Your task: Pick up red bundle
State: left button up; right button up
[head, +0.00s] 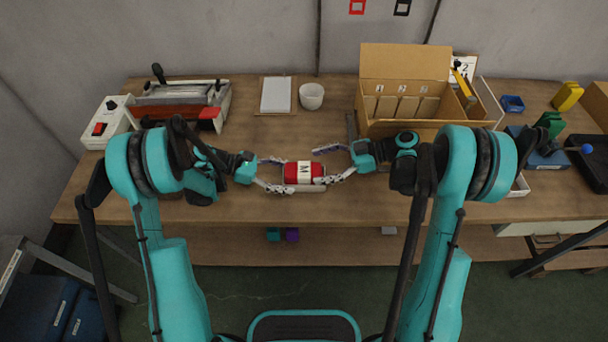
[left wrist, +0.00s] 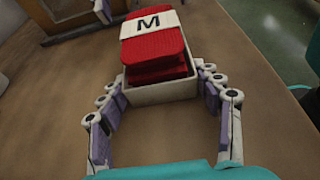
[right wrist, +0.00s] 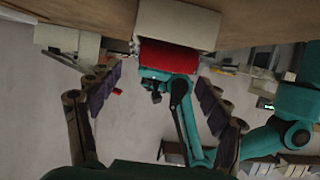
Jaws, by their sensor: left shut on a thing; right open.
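The red bundle (head: 290,173) is a stack of red layers with a white band marked M. It sits in a small white tray (left wrist: 160,93) at the table's front middle; it fills the top of the left wrist view (left wrist: 150,48). My left gripper (head: 280,174) comes from the left, its fingers closed against the tray's two sides just below the bundle. My right gripper (head: 328,163) is open and faces it from the right. In the right wrist view the bundle (right wrist: 168,57) lies beyond the spread fingers, apart from them.
A cardboard box (head: 405,62) with compartments stands behind on the right. A white cup (head: 311,96) and a white pad (head: 276,95) stand at the back. A sealer-like machine (head: 182,98) is at the left. The table front beside the tray is bare.

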aim_at(305, 169)
jog(key=x, duration=0.5)
jog(key=shift+s+a, duration=0.1)
jog(key=shift+s, duration=0.05)
jog(key=c, duration=1.3)
jog(key=shift+c, duration=0.2)
